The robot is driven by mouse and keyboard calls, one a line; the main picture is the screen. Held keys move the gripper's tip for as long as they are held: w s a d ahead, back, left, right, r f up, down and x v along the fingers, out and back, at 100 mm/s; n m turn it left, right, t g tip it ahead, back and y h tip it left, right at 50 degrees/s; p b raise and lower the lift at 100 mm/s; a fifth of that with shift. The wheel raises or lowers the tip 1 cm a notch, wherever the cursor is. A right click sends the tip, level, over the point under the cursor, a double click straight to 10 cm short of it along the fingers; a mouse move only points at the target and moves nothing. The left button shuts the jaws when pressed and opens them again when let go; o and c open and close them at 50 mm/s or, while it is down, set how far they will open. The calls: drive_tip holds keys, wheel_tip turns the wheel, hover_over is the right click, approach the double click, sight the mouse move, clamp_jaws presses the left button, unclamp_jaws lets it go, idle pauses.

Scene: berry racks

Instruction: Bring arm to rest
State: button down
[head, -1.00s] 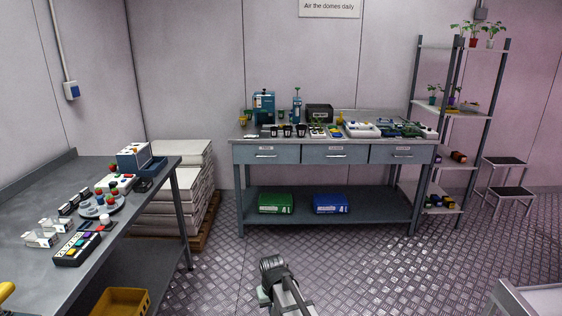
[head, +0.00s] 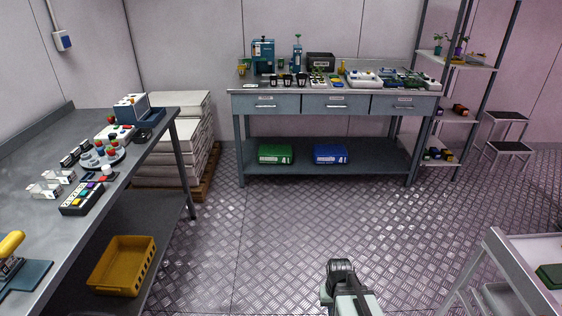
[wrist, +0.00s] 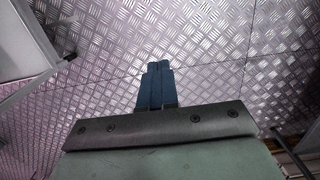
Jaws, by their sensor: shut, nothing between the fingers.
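My gripper (wrist: 157,68) shows in the wrist view, its two dark blue fingers pressed together with nothing between them. It hangs over bare metal floor and touches nothing that I can see. In the head view a grey and black part of my arm (head: 342,285) rises at the bottom edge, over open floor. I cannot make out the fingers there.
A grey bench (head: 20,147) with small items stands at left, a yellow crate (head: 123,266) beneath it. A drawer workbench (head: 335,104) stands at the back, a shelf rack (head: 462,116) beside it. A pale cart (head: 500,262) is at lower right. The middle floor is clear.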

drive_tip(key=s+f+g, duration=0.3)
drive_tip(key=s+f, duration=0.5)
drive_tip(key=s, duration=0.5)
drive_tip(key=s+f+g, duration=0.2)
drive_tip(key=s+f, duration=0.6)
drive_tip(key=s, duration=0.5)
drive_tip(key=shift+f+g, duration=0.15)
drive_tip(key=shift+g, duration=0.25)
